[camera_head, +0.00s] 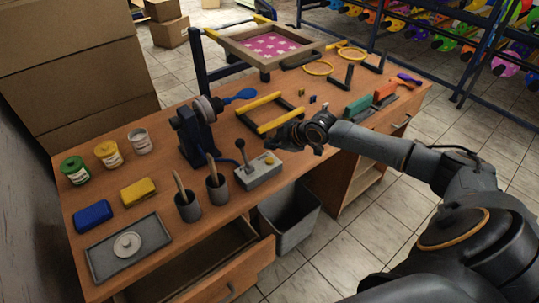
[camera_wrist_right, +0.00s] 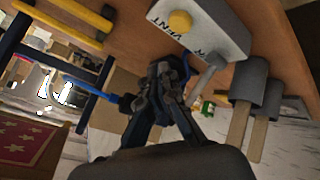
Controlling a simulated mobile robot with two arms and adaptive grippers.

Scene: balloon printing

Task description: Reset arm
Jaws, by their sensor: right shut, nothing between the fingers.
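My right arm comes in from the right in the head view. Its gripper (camera_head: 292,138) is over the workbench (camera_head: 226,217), just above and to the right of the grey control box (camera_head: 257,171). In the right wrist view the gripper's fingers (camera_wrist_right: 172,72) are together with nothing between them. The control box (camera_wrist_right: 205,27) shows in front of them, with a yellow button (camera_wrist_right: 180,21) and a lever. My left gripper is not in either view.
A machine (camera_head: 197,135) with a blue balloon (camera_head: 243,95) stands left of the gripper. Two grey cups (camera_head: 188,206) with sticks are near the front edge. A framed screen (camera_head: 233,45) is at the back. A bin (camera_head: 288,222) stands below, near an open drawer (camera_head: 224,284).

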